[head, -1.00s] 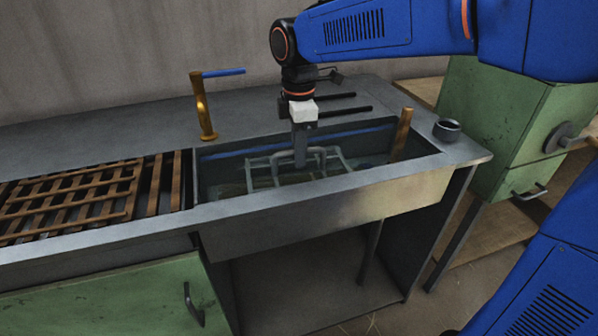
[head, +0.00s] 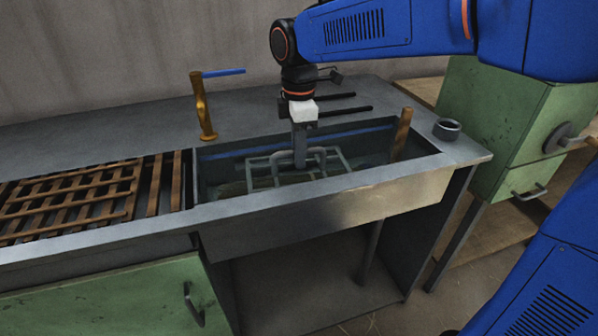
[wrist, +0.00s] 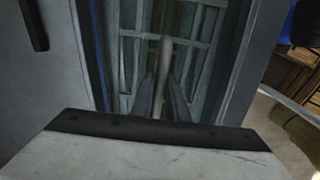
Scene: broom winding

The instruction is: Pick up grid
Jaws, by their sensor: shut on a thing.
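The grid (head: 262,174), a grey-green metal frame with bars and a raised handle, is in the sink trough (head: 345,188). My gripper (head: 300,160) points straight down into the trough and is shut on the grid's handle. In the wrist view, my gripper's fingers (wrist: 163,100) close around the light handle bar, with the grid's bars (wrist: 205,45) beyond them. The lower part of the grid is dark, and I cannot tell whether it touches the trough floor.
A brass tap (head: 203,108) with a blue lever stands behind the trough. A wooden stick (head: 402,133) leans in its right end. A small dark cup (head: 447,130) sits on the right counter. Brown slatted racks (head: 85,195) lie left.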

